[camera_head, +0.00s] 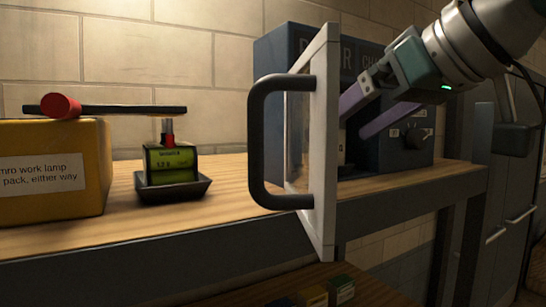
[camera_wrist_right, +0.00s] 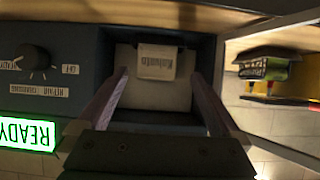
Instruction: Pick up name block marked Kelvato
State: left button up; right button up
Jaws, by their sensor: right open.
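A pale block with a name label that seems to read Kelvato, upside down (camera_wrist_right: 155,62), sits inside the charger's recessed bay in the right wrist view. The blue charger (camera_head: 275,60) stands on the bench, and its door (camera_head: 327,150), white-framed with a black handle, is swung open. My right gripper (camera_head: 353,124) is open at the bay. In the right wrist view its purple fingers (camera_wrist_right: 160,78) lie to either side of the block, with gaps visible. My left gripper is not in view.
A green-labelled block (camera_head: 170,163) stands in a dark tray (camera_head: 173,191). A yellow lamp box (camera_head: 50,165) is at left, with a dark red-ended bar (camera_head: 120,109) above. The door stands close to my right gripper. Small blocks (camera_head: 312,296) sit below.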

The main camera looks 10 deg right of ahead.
jog(key=b+x, duration=0.2)
jog(key=x, duration=0.4)
jog(key=shift+d, duration=0.2)
jog(key=shift+w, duration=0.2)
jog(key=shift+c, duration=0.4)
jog(key=c, duration=1.2)
jog(key=shift+c, duration=0.3)
